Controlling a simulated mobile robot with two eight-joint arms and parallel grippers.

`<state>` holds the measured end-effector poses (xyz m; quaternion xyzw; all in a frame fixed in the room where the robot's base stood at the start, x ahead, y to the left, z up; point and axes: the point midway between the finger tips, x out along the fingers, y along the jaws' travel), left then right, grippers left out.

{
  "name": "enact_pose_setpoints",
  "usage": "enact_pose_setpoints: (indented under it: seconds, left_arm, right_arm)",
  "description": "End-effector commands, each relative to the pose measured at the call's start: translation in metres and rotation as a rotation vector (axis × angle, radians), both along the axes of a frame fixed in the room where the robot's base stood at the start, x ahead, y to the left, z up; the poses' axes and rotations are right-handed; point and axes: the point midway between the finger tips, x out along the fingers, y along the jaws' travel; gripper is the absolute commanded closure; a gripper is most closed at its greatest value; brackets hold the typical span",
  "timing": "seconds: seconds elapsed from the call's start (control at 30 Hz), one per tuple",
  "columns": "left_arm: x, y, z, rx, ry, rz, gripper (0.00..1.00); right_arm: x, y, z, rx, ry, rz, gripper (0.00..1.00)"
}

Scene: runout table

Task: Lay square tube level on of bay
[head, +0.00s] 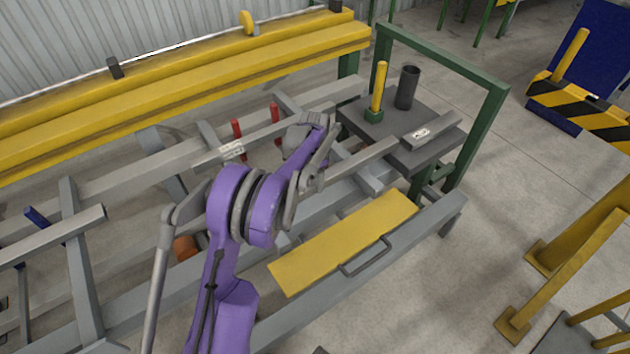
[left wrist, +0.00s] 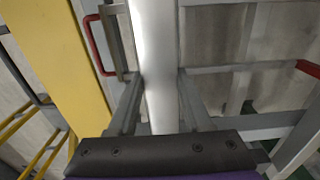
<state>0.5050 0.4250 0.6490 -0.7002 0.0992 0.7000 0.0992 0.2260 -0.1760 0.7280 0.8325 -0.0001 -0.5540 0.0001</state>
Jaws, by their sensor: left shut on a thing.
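In the left wrist view a pale grey square tube (left wrist: 156,55) passes between the two fingers of my left gripper (left wrist: 158,108), which is shut on it. In the head view my left gripper (head: 303,148) is above the middle of the grey rack, partly hidden by my purple arm. A grey bar with a white label (head: 232,151) runs to its left, and another grey bar (head: 362,160) runs to its right. I cannot tell from the head view which of these is the held tube. The fingertips are hidden there. My right gripper is not in view.
A yellow plate (head: 345,240) lies at the rack's near side. A dark platform (head: 385,118) carries a yellow post (head: 379,86) and a dark cylinder (head: 407,88), beside a green frame (head: 495,110). A long yellow beam (head: 190,85) borders the back. Red uprights (head: 276,113) stand behind the gripper.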

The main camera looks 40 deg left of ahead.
Motion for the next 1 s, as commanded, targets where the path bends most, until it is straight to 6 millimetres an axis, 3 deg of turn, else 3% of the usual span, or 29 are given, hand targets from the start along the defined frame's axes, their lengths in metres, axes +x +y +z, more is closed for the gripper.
enact_pose_setpoints:
  seconds: [0.33,0.37,0.5,0.83,1.0]
  left_arm:
    - [0.000,0.000,-0.009,0.000,0.000,0.000,1.00]
    - [0.000,0.000,-0.009,0.000,0.000,0.000,0.47]
    - [0.000,0.000,-0.009,0.000,0.000,0.000,0.22]
    - [0.000,0.000,-0.006,0.000,0.000,0.000,0.20]
    - [0.000,0.000,0.014,0.000,-0.001,0.000,0.20]
  right_arm:
    - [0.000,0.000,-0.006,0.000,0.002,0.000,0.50]
    - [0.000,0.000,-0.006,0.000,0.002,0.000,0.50]
    - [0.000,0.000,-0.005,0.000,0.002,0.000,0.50]
    - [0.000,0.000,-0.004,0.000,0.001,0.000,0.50]
    - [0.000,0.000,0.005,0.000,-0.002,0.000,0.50]
